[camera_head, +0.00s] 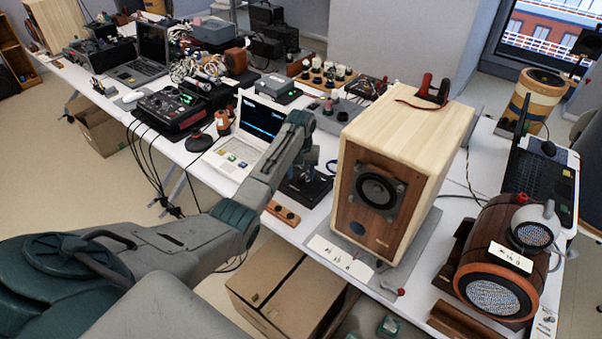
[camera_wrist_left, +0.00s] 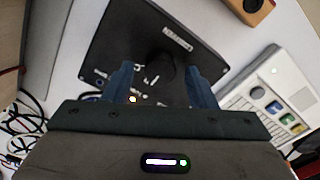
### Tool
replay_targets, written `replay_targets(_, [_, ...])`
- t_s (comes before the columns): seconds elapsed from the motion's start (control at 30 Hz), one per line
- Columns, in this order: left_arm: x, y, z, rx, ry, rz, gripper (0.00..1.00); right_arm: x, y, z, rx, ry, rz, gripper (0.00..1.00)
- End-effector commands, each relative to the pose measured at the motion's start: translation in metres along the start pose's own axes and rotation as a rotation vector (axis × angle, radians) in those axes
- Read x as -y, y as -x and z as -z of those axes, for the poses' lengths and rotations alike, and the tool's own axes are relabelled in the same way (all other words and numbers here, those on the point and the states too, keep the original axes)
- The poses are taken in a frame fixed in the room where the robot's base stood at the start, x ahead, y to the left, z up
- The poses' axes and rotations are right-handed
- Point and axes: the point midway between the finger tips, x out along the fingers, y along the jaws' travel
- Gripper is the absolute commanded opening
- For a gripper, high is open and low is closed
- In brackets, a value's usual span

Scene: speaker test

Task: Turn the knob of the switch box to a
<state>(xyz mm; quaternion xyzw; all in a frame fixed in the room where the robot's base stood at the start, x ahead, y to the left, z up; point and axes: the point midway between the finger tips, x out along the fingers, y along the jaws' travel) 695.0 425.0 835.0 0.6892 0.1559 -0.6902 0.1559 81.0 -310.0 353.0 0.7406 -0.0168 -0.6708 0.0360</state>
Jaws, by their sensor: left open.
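The switch box (camera_wrist_left: 120,38) is black and lies on the white table. In the head view the switch box (camera_head: 312,190) is partly hidden behind my left arm. Its dark round knob (camera_wrist_left: 161,68) stands up from the top face, with small white markings beside it that are too blurred to read. My left gripper (camera_wrist_left: 160,78) is open over the box, with one blue finger on each side of the knob. I cannot tell whether the fingers touch it. The left gripper also shows in the head view (camera_head: 309,163), pointing down. My right gripper is not in view.
A white device with a screen (camera_head: 262,121) stands left of the box. A large wooden speaker (camera_head: 413,130) stands close on the right. A small wooden block with black knobs (camera_head: 283,212) lies at the table's front edge. Tangled cables (camera_wrist_left: 20,130) lie nearby.

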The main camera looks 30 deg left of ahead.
Motion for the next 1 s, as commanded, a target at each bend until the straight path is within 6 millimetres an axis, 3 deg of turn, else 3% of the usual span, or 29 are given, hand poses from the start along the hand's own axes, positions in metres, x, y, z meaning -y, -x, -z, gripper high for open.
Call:
replay_targets(0.4, [0.0, -0.01, 0.0, -0.001, 0.0, 0.0, 0.52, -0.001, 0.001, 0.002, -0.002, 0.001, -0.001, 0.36])
replay_targets(0.63, [0.0, -0.01, 0.0, -0.001, 0.0, 0.0, 0.07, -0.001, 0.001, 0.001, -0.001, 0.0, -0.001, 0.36])
replay_targets(1.0, [0.0, -0.007, 0.0, 0.0, 0.059, 0.0, 0.07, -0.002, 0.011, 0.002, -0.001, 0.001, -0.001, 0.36])
